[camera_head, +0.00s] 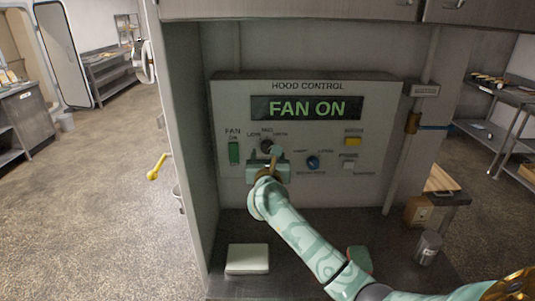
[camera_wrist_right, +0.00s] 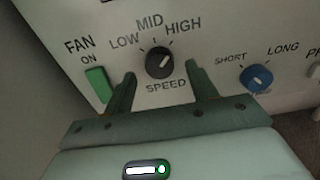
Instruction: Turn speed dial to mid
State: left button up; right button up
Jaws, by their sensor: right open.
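The speed dial (camera_head: 267,146) is a dark round knob on the hood control panel (camera_head: 375,125), below the LOW, MID and HIGH labels. In the right wrist view the dial (camera_wrist_right: 160,62) shows a light mark that seems to point up and right, toward HIGH. My right gripper (camera_head: 268,160) is open in front of the panel. In the wrist view its two fingers (camera_wrist_right: 160,74) stand on either side of the dial, with a visible gap on each side. Whether the fingertips touch the panel I cannot tell. My left gripper is not in view.
The display (camera_head: 306,108) reads FAN ON. A green fan switch (camera_head: 234,153) is left of the dial, and a blue dial (camera_head: 313,163) is to its right. A yellow button (camera_head: 353,142) is farther right. A pale box (camera_head: 247,258) and a metal can (camera_head: 428,248) stand below.

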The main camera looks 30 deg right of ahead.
jog(key=shift+x, duration=0.75)
jog(key=c, duration=1)
